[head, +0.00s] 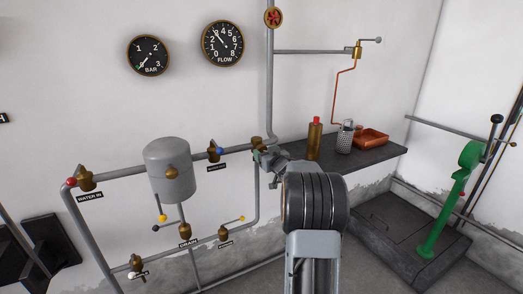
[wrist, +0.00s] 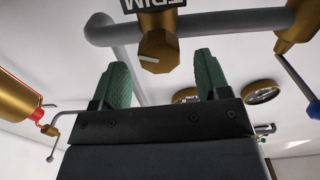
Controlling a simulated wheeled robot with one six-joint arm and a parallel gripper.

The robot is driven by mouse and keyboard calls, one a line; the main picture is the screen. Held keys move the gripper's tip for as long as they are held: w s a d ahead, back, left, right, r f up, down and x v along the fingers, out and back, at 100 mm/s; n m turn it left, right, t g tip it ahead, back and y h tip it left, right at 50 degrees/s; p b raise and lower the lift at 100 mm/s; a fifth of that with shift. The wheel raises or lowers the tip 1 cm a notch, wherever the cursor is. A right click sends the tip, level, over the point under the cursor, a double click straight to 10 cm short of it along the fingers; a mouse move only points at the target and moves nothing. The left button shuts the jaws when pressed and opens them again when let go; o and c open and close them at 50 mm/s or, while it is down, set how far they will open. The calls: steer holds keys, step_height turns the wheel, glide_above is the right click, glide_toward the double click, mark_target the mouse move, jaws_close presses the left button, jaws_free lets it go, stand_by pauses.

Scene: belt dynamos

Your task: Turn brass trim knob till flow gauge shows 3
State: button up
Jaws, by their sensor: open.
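The brass trim knob (wrist: 158,52) has a white mark line and sits on a grey pipe under an upside-down TRIM label in the wrist view. In the head view the brass fitting (head: 257,142) is at the pipe corner, partly behind my gripper. My gripper (wrist: 163,76) is open, with one green finger pad on each side of the knob and gaps showing; it also shows in the head view (head: 266,157). The flow gauge (head: 222,43) on the wall has its needle pointing up and left, around 2 to 3; the exact reading is too small to tell.
A BAR gauge (head: 149,55) hangs left of the flow gauge. A grey tank (head: 168,168) and several valves line the pipes at left. A dark shelf (head: 375,157) at right holds a brass bottle (head: 314,139), a grater-like can (head: 345,138) and a copper tray (head: 371,137).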

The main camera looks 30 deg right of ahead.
mark_target(263, 150)
steer(key=shift+w+d, duration=0.2)
steer(key=shift+w, duration=1.6)
steer(key=shift+c, duration=0.5)
steer(key=c, duration=0.8)
steer(key=shift+r+m+p, duration=0.25)
steer(key=shift+m+p, duration=0.15)
steer(key=shift+p, duration=0.7)
steer(key=shift+m+p, duration=0.3)
steer(key=shift+p, duration=0.1)
steer(key=shift+f, duration=0.2)
steer(key=o, duration=0.9)
